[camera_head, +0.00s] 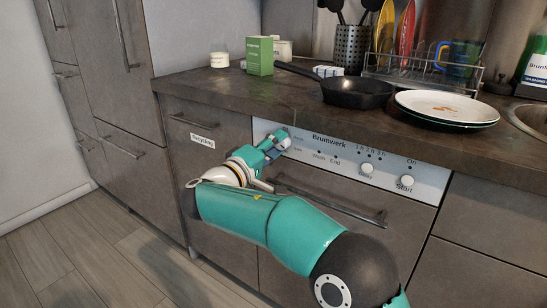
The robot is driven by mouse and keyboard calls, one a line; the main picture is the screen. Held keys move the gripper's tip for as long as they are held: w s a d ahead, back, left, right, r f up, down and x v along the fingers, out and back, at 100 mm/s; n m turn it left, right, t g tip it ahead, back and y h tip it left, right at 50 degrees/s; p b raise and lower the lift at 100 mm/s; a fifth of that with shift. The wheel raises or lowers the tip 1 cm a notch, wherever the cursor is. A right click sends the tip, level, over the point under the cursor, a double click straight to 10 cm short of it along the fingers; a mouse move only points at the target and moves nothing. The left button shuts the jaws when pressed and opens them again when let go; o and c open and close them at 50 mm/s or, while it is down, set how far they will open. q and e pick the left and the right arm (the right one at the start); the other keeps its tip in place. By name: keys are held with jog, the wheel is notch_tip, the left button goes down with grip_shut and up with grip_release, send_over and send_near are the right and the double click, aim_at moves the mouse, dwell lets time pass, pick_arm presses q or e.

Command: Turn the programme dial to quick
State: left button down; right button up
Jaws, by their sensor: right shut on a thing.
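The white control panel (330,150) of the "Brumwerk" dishwasher runs under the worktop edge. The programme dial (284,138) sits at the panel's left end. My right gripper (278,141) reaches up to it from the lower right and is shut on it. The fingers and wrist hide part of the dial. Its pointer direction and the small labels around it are too small or covered to read. My left gripper is not in view.
A Delay knob (366,170) and a Start knob (407,181) are farther right on the panel. The dishwasher door handle (335,203) runs below, behind my arm. A pan (357,93), plates (446,107) and a dish rack stand on the worktop (215,88).

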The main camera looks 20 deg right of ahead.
jog(key=shift+d+f+m, duration=0.1)
jog(key=shift+f+m, duration=0.25)
jog(key=shift+m, duration=0.05)
jog(key=shift+b, duration=0.3)
jog(key=o, duration=1.1)
jog(key=shift+r, duration=0.1)
jog(key=shift+o, duration=0.2)
jog(key=shift+r, duration=0.1)
jog(key=v, duration=1.2)
